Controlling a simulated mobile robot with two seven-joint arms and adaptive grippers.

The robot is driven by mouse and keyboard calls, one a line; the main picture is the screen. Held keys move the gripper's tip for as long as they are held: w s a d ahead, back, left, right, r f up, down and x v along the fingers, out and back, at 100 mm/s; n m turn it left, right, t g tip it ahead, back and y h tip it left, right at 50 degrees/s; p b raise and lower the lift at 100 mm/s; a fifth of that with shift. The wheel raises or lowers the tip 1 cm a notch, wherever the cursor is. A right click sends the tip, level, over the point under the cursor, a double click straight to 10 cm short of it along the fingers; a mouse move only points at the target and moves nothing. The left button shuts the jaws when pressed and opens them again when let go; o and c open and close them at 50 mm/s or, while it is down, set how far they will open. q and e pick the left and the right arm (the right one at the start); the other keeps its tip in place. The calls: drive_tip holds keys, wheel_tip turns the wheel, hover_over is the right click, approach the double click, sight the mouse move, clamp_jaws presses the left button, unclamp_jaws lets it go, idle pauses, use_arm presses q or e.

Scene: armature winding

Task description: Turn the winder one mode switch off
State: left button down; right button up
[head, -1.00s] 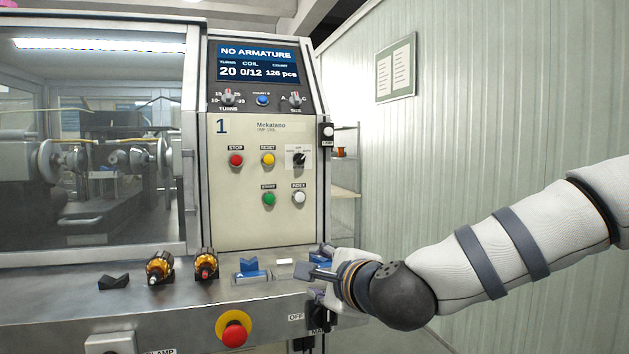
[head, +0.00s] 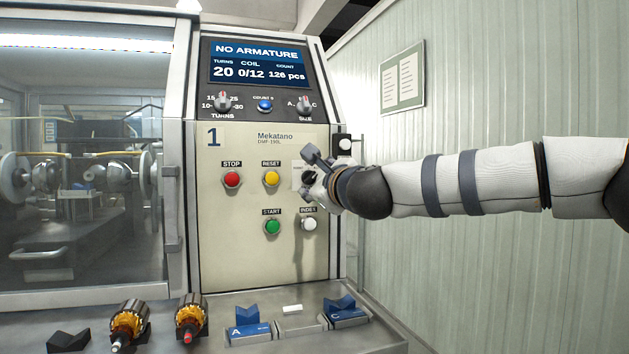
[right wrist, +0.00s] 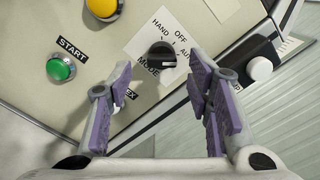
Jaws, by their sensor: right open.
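The mode switch (head: 309,177) is a black rotary knob on the cream front panel of winder one (head: 235,265). In the head view my right gripper partly covers it. In the right wrist view the knob (right wrist: 162,55) shows whole, with HAND, OFF and AUTO printed around it. A light mark on the knob appears turned to the AUTO side, though its exact angle is hard to read. My right gripper (head: 308,172) is open and empty. Its fingers, also in the right wrist view (right wrist: 160,80), stand either side of the line to the knob, apparently apart from it.
Close by are the yellow RESET button (head: 271,178), the green START button (head: 272,227), the white INDEX button (head: 309,224) and a white knob (head: 345,144) on the side post. Two armatures (head: 128,322) (head: 190,315) sit on the ledge below.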

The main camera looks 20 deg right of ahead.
drive_tip(key=shift+w+r, duration=0.15)
drive_tip(key=shift+w, duration=0.6)
clamp_jaws()
drive_tip(key=shift+n, duration=0.3)
drive_tip(key=n, duration=0.3)
drive_tip(key=shift+a, duration=0.1)
drive_tip(key=shift+n, duration=2.5)
